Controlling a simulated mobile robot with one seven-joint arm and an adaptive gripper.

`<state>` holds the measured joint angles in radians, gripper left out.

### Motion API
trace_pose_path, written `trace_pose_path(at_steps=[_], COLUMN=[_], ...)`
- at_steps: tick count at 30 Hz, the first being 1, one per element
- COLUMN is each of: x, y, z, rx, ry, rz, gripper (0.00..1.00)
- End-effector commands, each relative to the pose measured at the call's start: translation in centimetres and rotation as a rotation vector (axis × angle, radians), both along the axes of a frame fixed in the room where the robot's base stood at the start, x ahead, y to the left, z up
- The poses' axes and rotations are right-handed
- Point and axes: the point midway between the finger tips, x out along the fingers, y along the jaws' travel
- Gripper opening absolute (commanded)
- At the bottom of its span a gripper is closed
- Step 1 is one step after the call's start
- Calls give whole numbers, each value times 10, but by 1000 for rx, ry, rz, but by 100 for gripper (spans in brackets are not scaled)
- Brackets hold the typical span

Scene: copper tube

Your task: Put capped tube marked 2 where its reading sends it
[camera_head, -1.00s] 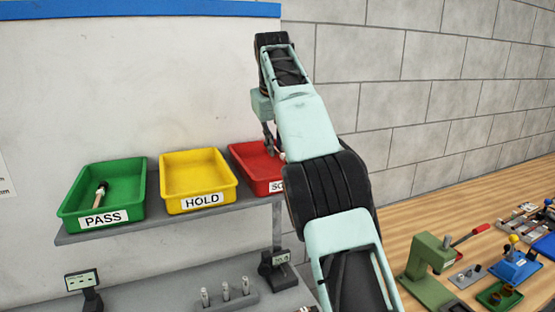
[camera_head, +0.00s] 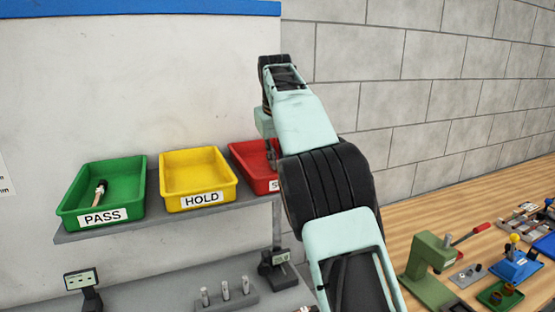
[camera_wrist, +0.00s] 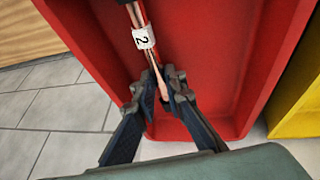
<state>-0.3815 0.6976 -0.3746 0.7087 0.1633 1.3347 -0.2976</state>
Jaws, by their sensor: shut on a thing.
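The capped tube marked 2 (camera_wrist: 143,38) shows in the wrist view as a copper tube with a white label reading 2 and a dark section above it. My gripper (camera_wrist: 163,92) is shut on its bare copper end. The tube is over the inside of the red tray (camera_wrist: 225,85); I cannot tell whether it touches the tray floor. In the head view my gripper (camera_head: 271,155) is down at the red tray (camera_head: 243,153), and my arm hides the tray's right side and most of its label.
A green PASS tray (camera_head: 136,205) holds one tube (camera_head: 100,190). The yellow HOLD tray (camera_head: 230,197) is empty. They stand on a grey shelf (camera_head: 150,226). A wooden bench with tools (camera_head: 430,260) is at right.

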Motion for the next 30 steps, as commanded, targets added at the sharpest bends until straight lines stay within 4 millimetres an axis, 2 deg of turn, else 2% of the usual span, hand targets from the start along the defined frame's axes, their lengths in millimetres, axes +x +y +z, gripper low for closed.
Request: trace_pose_path(at_steps=[8, 9, 13, 14, 23, 26, 30], x=[0, -1, -1, -1, -1, -1, -7], y=[0, 0, -1, -1, -2, -2, -1], z=[-10, -11, -12, -13, -11, -3, 19], rx=[-2, -2, -2, -3, -4, -4, -1], ry=[7, 9, 13, 14, 13, 11, 5], rz=[-1, -1, -1, -2, -3, -3, -2], gripper=[0, 13, 27, 28, 28, 28, 28])
